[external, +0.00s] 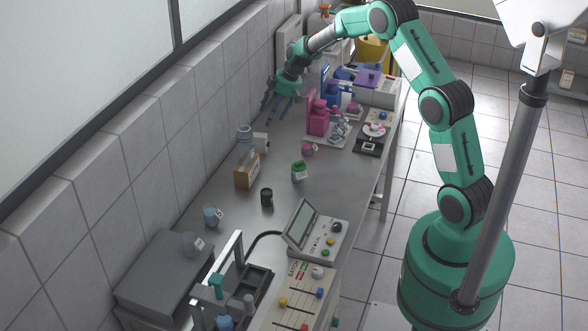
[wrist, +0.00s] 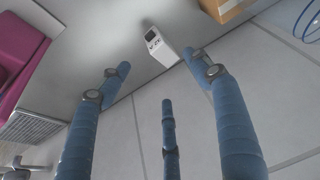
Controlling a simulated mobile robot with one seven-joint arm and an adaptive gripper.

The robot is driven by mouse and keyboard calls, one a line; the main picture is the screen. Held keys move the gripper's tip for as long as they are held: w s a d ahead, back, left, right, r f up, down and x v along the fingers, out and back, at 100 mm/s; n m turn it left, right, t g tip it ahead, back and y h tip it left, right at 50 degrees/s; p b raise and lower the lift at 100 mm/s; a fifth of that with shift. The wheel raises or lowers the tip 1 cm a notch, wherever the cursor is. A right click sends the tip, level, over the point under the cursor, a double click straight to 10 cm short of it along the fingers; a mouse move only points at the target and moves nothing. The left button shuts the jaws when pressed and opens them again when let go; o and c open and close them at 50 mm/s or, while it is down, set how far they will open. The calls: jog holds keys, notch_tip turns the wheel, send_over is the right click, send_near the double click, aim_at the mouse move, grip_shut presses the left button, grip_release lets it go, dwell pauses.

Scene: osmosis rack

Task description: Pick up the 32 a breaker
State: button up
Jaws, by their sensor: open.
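The 32 A breaker is a small white block (wrist: 161,46) with dark printed lettering on its face. In the wrist view it stands at the upper middle, beyond my fingertips and between the left and right ones. In the external view it is the white block (external: 261,142) near the wall side of the table. My gripper (external: 277,108) is above the table's wall side, farther back than the breaker. Its blue fingers (wrist: 158,75) are spread open with nothing between them, apart from the breaker.
A brown box (external: 246,170) stands close in front of the breaker. A pale blue round item (external: 244,132) is beside it at the wall. Magenta (external: 318,121) and blue (external: 332,94) equipment stands to the right. The tiled wall (wrist: 255,105) is close to my fingers.

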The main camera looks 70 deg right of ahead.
aim_at(262, 134)
jog(key=shift+b+x, duration=0.3)
jog(key=shift+x, duration=3.7)
jog(key=shift+f, duration=0.1)
jog(key=shift+b+x, duration=0.3)
jog(key=shift+x, duration=2.25)
jog(key=shift+c, duration=0.3)
jog(key=c, duration=1.3)
